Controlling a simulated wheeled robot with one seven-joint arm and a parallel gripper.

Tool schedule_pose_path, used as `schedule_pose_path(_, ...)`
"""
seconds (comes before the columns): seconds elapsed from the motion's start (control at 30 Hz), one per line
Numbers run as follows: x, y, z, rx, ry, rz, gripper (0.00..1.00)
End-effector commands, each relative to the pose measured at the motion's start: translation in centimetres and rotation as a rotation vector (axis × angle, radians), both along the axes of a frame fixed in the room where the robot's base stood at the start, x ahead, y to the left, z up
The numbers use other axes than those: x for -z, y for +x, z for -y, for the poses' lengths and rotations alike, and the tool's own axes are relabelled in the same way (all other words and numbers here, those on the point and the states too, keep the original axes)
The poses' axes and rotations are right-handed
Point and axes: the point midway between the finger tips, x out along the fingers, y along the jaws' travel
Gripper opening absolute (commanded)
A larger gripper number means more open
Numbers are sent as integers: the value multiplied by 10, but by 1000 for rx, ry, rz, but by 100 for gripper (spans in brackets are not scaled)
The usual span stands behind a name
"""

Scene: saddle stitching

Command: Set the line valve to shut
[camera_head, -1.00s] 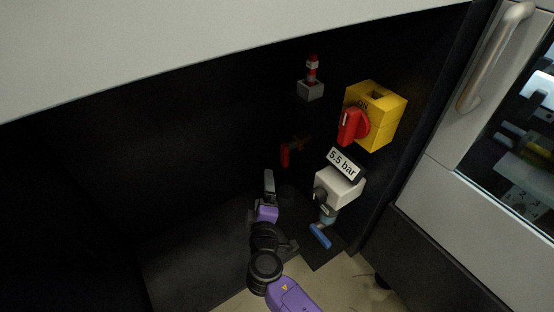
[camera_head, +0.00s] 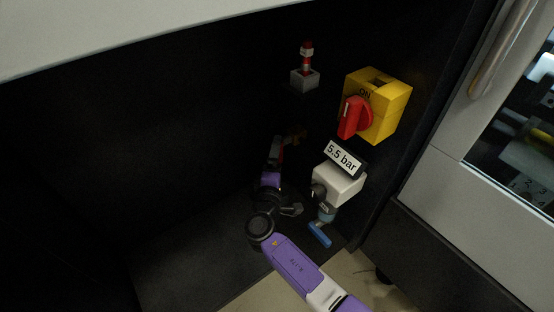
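A small valve with a brass body (camera_head: 297,135) and a red lever (camera_head: 279,142) is on the dark back wall of the recess, left of the yellow switch box. The lever hangs down in the earlier picture. Now my gripper (camera_head: 275,156) covers most of it, and only a bit of red shows by the fingertips. I cannot tell whether the fingers touch the lever or are shut on it. A second handle, blue (camera_head: 319,235), sits low under the white regulator unit. The pictures do not label either handle as the line valve.
A yellow box (camera_head: 389,105) with a red rotary switch (camera_head: 352,119) marked ON is at upper right. Below it are a "5.5 bar" sign (camera_head: 343,158) and a white unit (camera_head: 338,183). A red-and-white post (camera_head: 307,62) stands above. The recess's left side is clear.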

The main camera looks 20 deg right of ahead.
Motion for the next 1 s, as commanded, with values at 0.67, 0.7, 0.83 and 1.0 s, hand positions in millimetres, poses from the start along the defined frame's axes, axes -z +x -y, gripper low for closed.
schedule_pose_path(0.67, 0, 4, 2, 0, 0, -1, 33)
schedule_pose_path(0.7, 0, 4, 2, 0, 0, -1, 25)
schedule_pose_path(0.83, 0, 4, 2, 0, 0, -1, 14)
schedule_pose_path(1.0, -3, 3, 2, 0, -4, -18, 14)
